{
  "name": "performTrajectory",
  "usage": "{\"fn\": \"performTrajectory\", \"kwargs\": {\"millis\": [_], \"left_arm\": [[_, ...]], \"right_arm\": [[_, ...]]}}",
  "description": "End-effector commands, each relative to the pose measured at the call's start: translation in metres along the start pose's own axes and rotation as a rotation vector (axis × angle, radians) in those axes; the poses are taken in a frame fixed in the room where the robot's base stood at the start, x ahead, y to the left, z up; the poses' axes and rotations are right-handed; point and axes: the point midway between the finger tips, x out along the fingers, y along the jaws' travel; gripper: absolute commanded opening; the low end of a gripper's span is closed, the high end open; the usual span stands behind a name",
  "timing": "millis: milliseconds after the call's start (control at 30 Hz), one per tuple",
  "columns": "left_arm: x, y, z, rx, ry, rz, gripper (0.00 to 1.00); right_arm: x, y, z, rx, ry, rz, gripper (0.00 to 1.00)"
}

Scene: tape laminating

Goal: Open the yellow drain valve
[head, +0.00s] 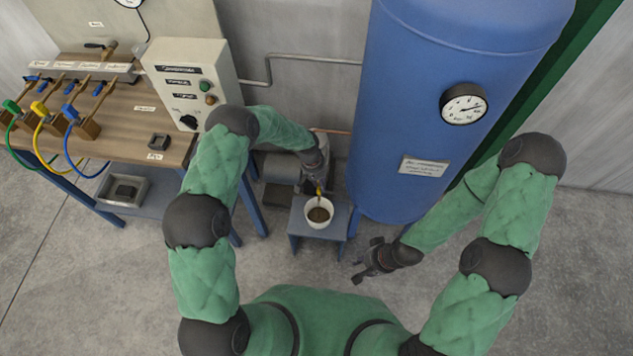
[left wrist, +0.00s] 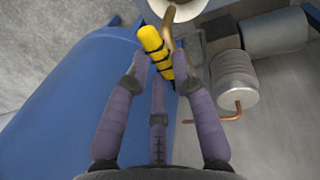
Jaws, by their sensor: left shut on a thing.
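The yellow drain valve handle (head: 318,188) shows as a small bit of yellow below my left gripper (head: 316,178) in the head view. In the left wrist view the ribbed yellow handle (left wrist: 154,45) lies between the fingertips of my left gripper (left wrist: 160,78), which is shut on it. A brass-coloured pipe part runs beside the handle. A white cup (head: 319,222) with brown contents stands just below the valve. Its rim also shows at the top of the left wrist view (left wrist: 192,12). My right gripper (head: 366,264) is open and empty, away from the valve.
The cup stands on a small blue stand (head: 340,222). A large blue tank (head: 405,110) with a gauge (head: 463,104) is to the right. A workbench (head: 130,125) with coloured valves and a control box (head: 205,75) is at left. Open floor lies in front.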

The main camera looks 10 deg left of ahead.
Motion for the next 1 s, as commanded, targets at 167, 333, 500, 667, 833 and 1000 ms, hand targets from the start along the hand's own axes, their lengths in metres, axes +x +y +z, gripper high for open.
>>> {"fn": "performTrajectory", "kwargs": {"millis": [167,333,500,667,833,1000], "left_arm": [[0.0,0.0,-0.001,-0.004,0.002,0.001,0.0],[0.0,0.0,-0.001,-0.003,0.002,0.001,0.48],[0.0,0.0,-0.001,-0.002,0.001,0.001,0.5],[-0.001,0.0,-0.001,-0.001,0.001,0.001,0.5],[-0.012,0.0,-0.001,-0.001,0.003,0.001,0.5],[-0.042,0.0,-0.002,0.0,0.005,0.0,0.5]], "right_arm": [[0.0,0.0,0.0,0.0,0.0,0.0,0.3],[0.0,0.0,0.0,0.0,0.0,0.0,0.3],[0.0,0.0,0.0,0.0,0.0,0.0,0.3],[0.0,0.0,0.0,0.0,0.0,0.0,0.3],[0.0,0.0,0.0,0.0,0.0,0.0,0.3],[0.0,0.0,0.0,0.0,0.0,0.0,0.3]]}}
